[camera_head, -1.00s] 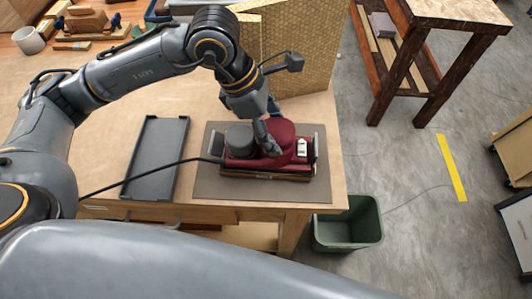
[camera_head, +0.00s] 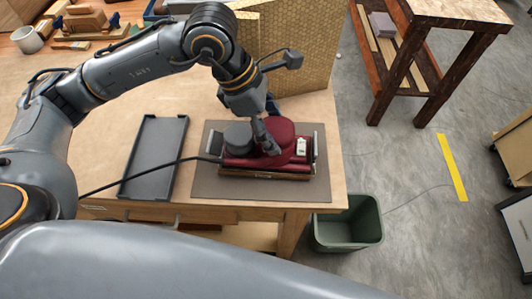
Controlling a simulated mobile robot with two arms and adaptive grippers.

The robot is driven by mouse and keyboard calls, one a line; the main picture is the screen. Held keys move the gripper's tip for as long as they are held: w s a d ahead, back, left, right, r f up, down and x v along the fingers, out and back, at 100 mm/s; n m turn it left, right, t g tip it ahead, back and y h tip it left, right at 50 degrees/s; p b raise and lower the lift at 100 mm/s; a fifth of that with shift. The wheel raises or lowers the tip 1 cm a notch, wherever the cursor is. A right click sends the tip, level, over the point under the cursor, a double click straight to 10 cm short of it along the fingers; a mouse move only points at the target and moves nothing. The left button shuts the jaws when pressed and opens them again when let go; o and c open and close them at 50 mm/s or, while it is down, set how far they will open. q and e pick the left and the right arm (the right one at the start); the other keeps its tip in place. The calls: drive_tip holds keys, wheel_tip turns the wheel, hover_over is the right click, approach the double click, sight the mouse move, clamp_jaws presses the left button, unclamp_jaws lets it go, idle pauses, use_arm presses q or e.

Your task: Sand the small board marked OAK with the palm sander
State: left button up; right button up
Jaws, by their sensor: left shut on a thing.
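The palm sander (camera_head: 285,137) is dark red with a dark grey round part and a small white label, and a black cord runs from it to the left. My left gripper (camera_head: 271,147) is shut on the sander from above. The sander sits on top of a small wooden board (camera_head: 265,177), of which only the front edge shows; any marking on it is too small to read. The board lies on a dark grey mat (camera_head: 210,189) on the workbench. My right gripper is not in view.
An empty grey tray (camera_head: 152,160) lies left of the mat. A woven-patterned panel (camera_head: 300,60) stands behind it. A green bin (camera_head: 350,224) stands on the floor by the bench's right corner.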

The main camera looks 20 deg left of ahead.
use_arm(q)
drive_tip(key=shift+s+a, duration=0.15)
drive_tip(key=shift+a, duration=0.5)
drive_tip(key=shift+a, duration=0.25)
drive_tip(key=shift+d+b, duration=0.35)
drive_tip(key=shift+w+d, duration=0.2)
drive_tip(key=shift+d, duration=0.25)
drive_tip(key=shift+w+d+r, duration=0.1)
drive_tip(key=shift+d, duration=0.3)
drive_tip(key=shift+a+b, duration=0.25)
drive_tip(key=shift+b, duration=0.05)
drive_tip(key=shift+a, duration=0.35)
drive_tip(key=shift+s+a+b, duration=0.35)
drive_tip(key=shift+a, duration=0.2)
drive_tip(key=shift+d, duration=0.3)
idle(0.6)
